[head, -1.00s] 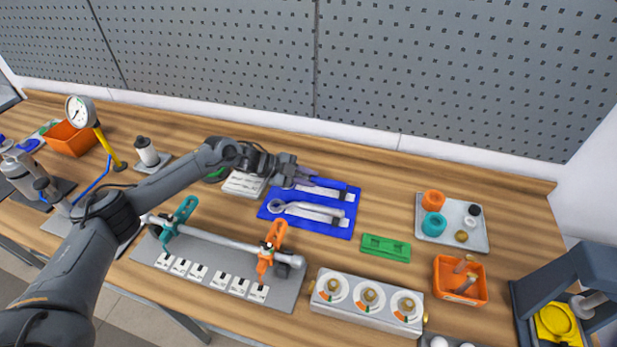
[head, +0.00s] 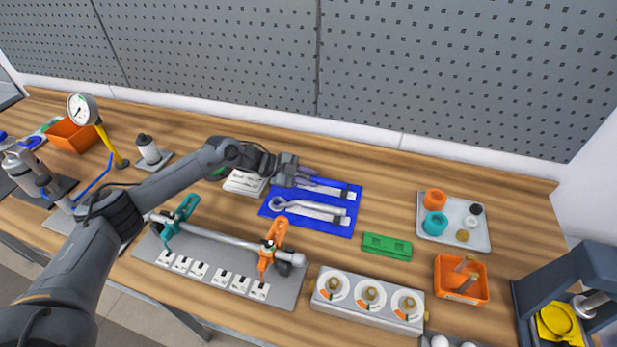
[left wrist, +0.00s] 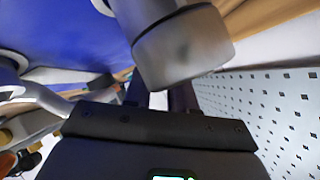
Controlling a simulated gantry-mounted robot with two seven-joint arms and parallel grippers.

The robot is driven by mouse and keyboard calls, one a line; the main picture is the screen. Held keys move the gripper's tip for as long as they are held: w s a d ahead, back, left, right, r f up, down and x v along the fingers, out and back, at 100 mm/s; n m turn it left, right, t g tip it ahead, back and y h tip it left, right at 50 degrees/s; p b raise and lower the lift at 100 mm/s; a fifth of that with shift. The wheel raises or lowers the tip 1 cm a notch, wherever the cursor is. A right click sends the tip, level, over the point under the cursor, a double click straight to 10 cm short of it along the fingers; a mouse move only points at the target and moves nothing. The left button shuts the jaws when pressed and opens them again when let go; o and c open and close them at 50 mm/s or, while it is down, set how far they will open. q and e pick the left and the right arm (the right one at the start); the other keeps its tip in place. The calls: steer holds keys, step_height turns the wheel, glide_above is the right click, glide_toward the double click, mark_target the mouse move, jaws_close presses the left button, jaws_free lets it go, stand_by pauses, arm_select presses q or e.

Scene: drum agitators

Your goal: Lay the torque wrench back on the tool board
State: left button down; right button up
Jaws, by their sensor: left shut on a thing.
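The tool board (head: 340,229) is a blue panel on the bench in the head view, and its blue surface (left wrist: 65,35) fills the upper left of the left wrist view. My left gripper (head: 305,177) is over the board's back left part, shut on the torque wrench. A thick grey rounded piece of the wrench (left wrist: 180,48) shows in front of the jaws in the left wrist view. In the head view the gripper hides most of it; I cannot tell whether it touches the board. A ring-ended wrench (head: 310,206) lies on the front half of the board. My right gripper is not in view.
A clamp rack (head: 205,262) stands in front of the board, with a grey dial block (head: 367,300) to its right. A green block (head: 387,246) lies right of the board. A perforated wall (head: 450,70) rises behind the bench.

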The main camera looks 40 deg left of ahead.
arm_select(q)
steer(key=c, duration=0.9)
jaws_free()
steer(key=shift+o, duration=0.2)
